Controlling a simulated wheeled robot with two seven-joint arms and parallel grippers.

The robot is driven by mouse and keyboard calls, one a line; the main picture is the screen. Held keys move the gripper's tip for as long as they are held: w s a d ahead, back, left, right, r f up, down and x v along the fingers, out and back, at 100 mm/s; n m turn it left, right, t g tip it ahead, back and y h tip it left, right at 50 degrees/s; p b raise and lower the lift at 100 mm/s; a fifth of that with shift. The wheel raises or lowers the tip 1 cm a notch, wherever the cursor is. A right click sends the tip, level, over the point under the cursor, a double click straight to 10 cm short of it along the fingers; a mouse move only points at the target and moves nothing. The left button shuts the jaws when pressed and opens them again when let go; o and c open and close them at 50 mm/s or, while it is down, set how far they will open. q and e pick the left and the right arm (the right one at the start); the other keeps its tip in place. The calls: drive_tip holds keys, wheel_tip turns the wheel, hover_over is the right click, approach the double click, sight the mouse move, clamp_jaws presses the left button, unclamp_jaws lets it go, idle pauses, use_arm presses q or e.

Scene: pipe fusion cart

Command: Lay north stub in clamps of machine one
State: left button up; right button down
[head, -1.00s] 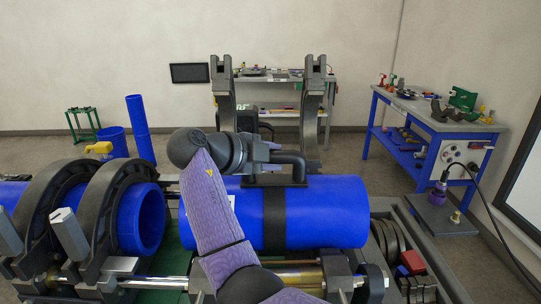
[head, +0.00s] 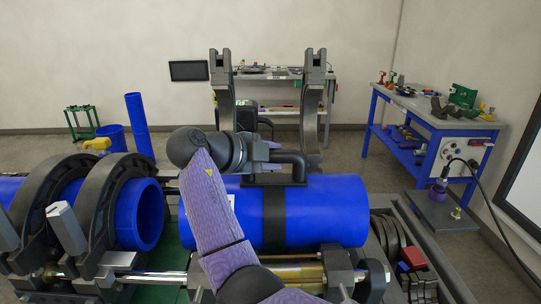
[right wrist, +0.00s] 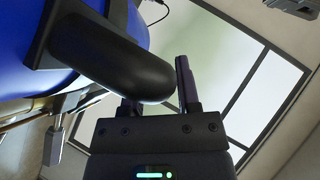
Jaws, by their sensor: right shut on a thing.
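The north stub appears to be the short blue pipe (head: 340,210) in the middle of the head view, lying level, with a black band and a black handle (head: 288,158) on top. My right gripper (head: 268,155) is shut on that handle; the wrist view shows the handle (right wrist: 115,60) between its fingers (right wrist: 160,95). Machine one's open upper clamp jaws (head: 312,110) stand upright behind the stub. The lower clamp seats are hidden by the stub and my arm, so I cannot tell whether it touches them. My left gripper is not in view.
Another blue pipe (head: 138,215) sits in closed black clamps (head: 100,205) at the left, its open end close to the stub. Steel guide rods (head: 150,279) run in front. A blue workbench (head: 405,140) stands at the right. A red block (head: 412,258) lies at lower right.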

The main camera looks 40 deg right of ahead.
drive_tip(key=shift+f, duration=0.2)
drive_tip(key=shift+c, duration=1.2)
unclamp_jaws()
drive_tip(key=shift+a, duration=0.15)
drive_tip(key=v, duration=0.9)
drive_tip(key=shift+a+r, duration=0.2)
drive_tip(key=shift+a, duration=0.15)
